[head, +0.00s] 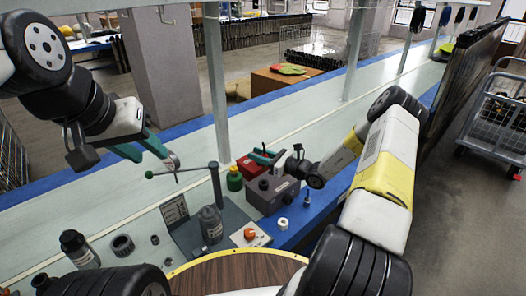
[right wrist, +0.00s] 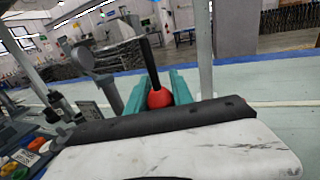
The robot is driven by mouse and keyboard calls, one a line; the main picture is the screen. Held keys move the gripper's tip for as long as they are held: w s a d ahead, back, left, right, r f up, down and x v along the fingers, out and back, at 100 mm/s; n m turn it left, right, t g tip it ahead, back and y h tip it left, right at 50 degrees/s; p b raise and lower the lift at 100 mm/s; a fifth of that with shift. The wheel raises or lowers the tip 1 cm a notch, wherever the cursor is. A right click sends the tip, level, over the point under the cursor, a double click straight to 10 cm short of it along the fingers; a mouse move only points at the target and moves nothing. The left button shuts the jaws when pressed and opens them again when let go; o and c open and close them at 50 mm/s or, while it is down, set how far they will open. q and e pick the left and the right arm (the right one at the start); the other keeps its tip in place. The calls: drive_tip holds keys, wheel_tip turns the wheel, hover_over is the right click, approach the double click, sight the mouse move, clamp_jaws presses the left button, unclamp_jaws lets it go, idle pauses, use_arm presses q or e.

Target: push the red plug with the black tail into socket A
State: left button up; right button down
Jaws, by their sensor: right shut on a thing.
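The red plug (right wrist: 160,97) with its black tail (right wrist: 150,60) sits between the teal fingers of my right gripper (right wrist: 155,92) in the right wrist view. The gripper is shut on it, with the tail rising up. In the head view my right gripper (head: 264,156) is above and behind a dark grey box (head: 285,194), close to a red block (head: 248,168). I cannot make out the plug clearly there. The grey box has round openings, but I cannot read which is socket A. My left gripper (head: 158,158) is open and empty, above the bench at left.
A black bottle (head: 76,248) is at left. The pale bench behind is clear.

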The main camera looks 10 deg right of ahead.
drive_tip(key=shift+w+a+r, duration=0.1)
drive_tip(key=shift+r, duration=0.05)
drive_tip(key=shift+f, duration=2.9)
drive_tip(key=shift+f, duration=2)
drive_tip(key=c, duration=1)
unclamp_jaws()
drive_tip(key=shift+c, duration=0.2)
